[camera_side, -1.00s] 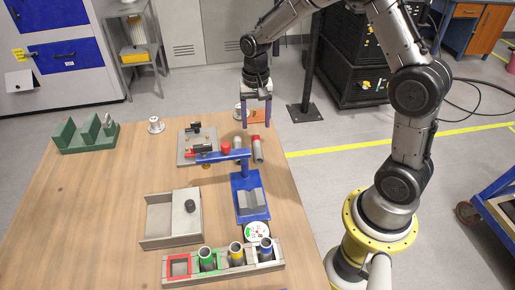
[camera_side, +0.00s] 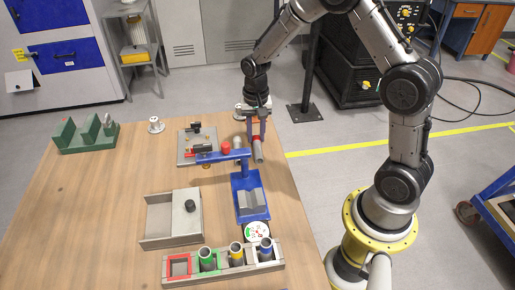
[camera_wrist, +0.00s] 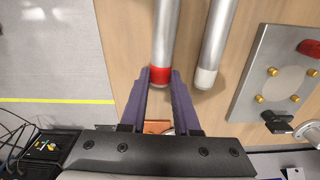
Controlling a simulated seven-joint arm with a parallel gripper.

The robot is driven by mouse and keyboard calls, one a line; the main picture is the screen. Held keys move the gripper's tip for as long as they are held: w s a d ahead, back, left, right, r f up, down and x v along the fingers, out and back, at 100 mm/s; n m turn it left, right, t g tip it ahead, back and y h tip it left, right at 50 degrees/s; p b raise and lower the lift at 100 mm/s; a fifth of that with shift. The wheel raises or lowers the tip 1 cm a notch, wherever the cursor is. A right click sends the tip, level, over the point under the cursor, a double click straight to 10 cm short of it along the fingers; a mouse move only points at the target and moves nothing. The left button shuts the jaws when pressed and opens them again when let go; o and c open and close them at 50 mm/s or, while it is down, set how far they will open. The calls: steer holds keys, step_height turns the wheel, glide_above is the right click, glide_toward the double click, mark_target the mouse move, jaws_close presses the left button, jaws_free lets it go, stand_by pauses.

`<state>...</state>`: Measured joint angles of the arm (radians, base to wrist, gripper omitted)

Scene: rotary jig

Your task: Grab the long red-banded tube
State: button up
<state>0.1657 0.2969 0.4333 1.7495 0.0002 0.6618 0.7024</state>
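The long red-banded tube (camera_side: 258,153) is grey and lies on the wooden table, with its red band near its far end. In the wrist view the tube (camera_wrist: 164,35) runs up out of the picture. My gripper (camera_side: 257,139) is down at the banded end. In the wrist view its two purple fingers (camera_wrist: 161,75) stand on either side of the red band, close against it with no clear gap. The tube still appears to rest on the table.
A white-banded tube (camera_wrist: 214,45) lies just right of it. A metal clamp plate (camera_wrist: 272,85) is further right. A blue stand (camera_side: 250,197) is in front, and a rack (camera_side: 223,265) with coloured rings lies at the near edge. An orange plate (camera_wrist: 158,127) lies behind the tube.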

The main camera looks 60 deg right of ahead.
jaws_close()
steer(key=shift+r, duration=0.1)
